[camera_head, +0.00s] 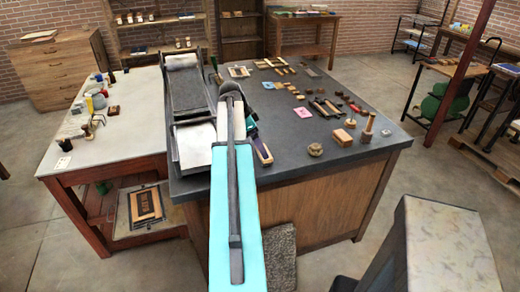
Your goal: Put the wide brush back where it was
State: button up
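My arm reaches from the bottom of the view over the dark-topped table (360,150). My gripper (251,127) is at its far end, a dark shape with a teal part just right of the arm, low over the table's front left area. The arm hides most of it, and its fingers cannot be made out. A flat, dark, long piece with a pale wooden edge (263,152) shows right beside and below the gripper. It may be the wide brush, but I cannot tell, nor whether the gripper touches it.
A press with a long bed (188,90) stands left of my arm. Wooden blocks, a round piece (315,149) and an upright wooden handle (368,127) stand at the table's right front. A pale-topped table (100,145) with jars adjoins on the left. The dark table's middle has bare room.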

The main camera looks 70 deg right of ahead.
jog(key=b+v, duration=0.2)
jog(key=v, duration=0.6)
jog(key=shift+w, duration=0.1)
dwell(0.8)
